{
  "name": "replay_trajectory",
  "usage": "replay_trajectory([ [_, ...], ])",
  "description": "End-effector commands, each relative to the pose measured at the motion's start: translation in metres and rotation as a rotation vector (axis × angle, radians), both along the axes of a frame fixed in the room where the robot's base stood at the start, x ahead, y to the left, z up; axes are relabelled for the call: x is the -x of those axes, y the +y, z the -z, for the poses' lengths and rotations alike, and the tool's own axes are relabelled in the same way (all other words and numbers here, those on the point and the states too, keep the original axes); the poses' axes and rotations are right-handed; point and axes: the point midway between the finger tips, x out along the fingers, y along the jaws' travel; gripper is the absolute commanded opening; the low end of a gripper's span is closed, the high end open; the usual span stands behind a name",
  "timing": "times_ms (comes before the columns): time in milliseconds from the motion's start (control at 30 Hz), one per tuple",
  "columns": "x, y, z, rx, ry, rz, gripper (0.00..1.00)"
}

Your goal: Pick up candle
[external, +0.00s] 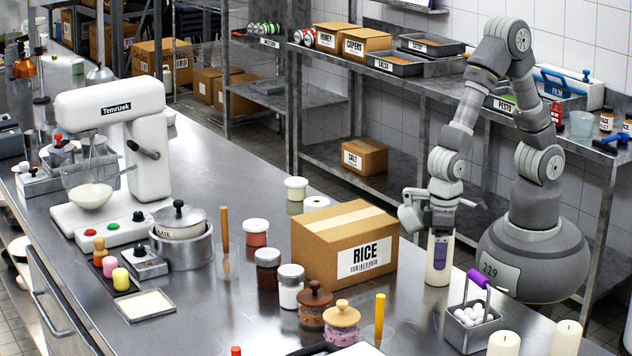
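My gripper (440,250) points down over the right part of the counter, beside the cardboard RICE box. A cream cylinder (437,278) that looks like a candle stands upright on the counter directly at its fingers. A dark finger part with a purple patch overlaps the front of the cylinder, and its top is hidden by the hand. I cannot tell whether the fingers press on it. Two more cream candles with wicks, a left one (503,345) and a right one (566,339), stand at the bottom right, partly cut off by the frame.
The RICE box (318,257) stands close left of my gripper. A metal basket (470,326) of eggs with a purple handle is in front. Jars (290,287), a yellow stick (379,316) and a stand mixer (112,150) are further left. A metal shelf (395,95) runs behind.

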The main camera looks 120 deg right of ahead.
Motion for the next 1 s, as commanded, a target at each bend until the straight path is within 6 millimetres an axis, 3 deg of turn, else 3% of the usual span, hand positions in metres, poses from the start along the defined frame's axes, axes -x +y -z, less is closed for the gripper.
replay_trajectory([
  [33,0.000,0.000,0.000,0.000,0.000,0.000,0.79],
  [300,0.000,0.000,-0.001,0.000,-0.001,0.000,0.20],
  [633,-0.001,0.000,-0.005,0.000,-0.003,0.000,0.20],
  [933,-0.001,0.000,-0.041,0.001,-0.005,0.000,0.20],
  [1000,0.013,0.000,-0.040,0.000,-0.001,0.000,0.20],
])
